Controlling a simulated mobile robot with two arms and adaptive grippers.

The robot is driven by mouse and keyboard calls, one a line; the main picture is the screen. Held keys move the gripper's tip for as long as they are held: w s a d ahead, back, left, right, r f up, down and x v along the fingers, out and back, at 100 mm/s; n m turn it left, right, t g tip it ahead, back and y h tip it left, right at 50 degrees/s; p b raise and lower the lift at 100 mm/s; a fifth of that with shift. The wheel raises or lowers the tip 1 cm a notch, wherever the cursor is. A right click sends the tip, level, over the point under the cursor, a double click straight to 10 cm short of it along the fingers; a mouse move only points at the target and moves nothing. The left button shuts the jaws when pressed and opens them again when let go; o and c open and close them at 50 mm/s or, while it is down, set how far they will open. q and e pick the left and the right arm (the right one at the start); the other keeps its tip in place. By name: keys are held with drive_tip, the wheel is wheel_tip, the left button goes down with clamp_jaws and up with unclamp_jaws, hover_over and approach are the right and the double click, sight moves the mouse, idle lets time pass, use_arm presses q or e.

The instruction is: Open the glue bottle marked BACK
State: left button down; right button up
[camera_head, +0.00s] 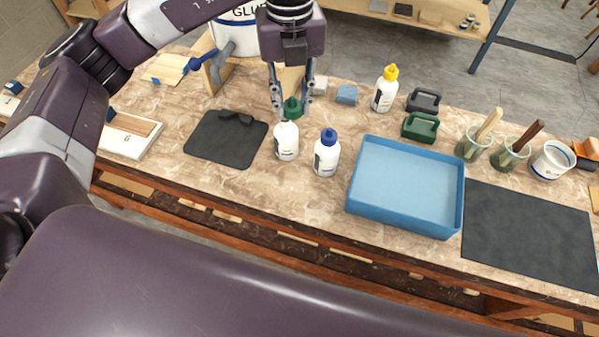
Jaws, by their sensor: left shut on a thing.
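My left gripper (282,108) points down from above and is shut on the green cap (292,107) of a white glue bottle (287,142). The bottle stands upright on the workbench, right of a black mat. The cap is at the bottle's top; I cannot tell whether it is seated or apart. A white bottle with a blue cap (327,155) stands just right of it, and one with a yellow cap (385,90) stands farther back. The label marks are too small to read. My right gripper is not in view.
A blue tray (356,200) stands right of the bottles. Dark mats lie at left (205,150) and right (530,235). A large white glue bucket (237,38) is at the back.

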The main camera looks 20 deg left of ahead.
sight(300, 171)
use_arm(q)
drive_tip(key=n, duration=0.4)
drive_tip(key=f+n+b, duration=0.1)
drive_tip(key=shift+w+d+n, duration=0.1)
drive_tip(key=shift+d+n, duration=0.25)
drive_tip(key=shift+n, duration=0.05)
drive_tip(key=n, duration=0.3)
drive_tip(key=shift+w+d+f+n+b, duration=0.1)
drive_tip(key=shift+d+f+n+b, duration=0.15)
drive_tip(key=shift+n+b, duration=0.15)
drive_tip(key=shift+f+n, duration=0.25)
drive_tip(key=shift+n, duration=0.15)
wheel_tip(300, 171, down, 19)
drive_tip(key=p, duration=0.3)
drive_tip(key=shift+f+p, duration=0.15)
drive_tip(key=shift+p, duration=0.25)
drive_tip(key=shift+f, duration=0.15)
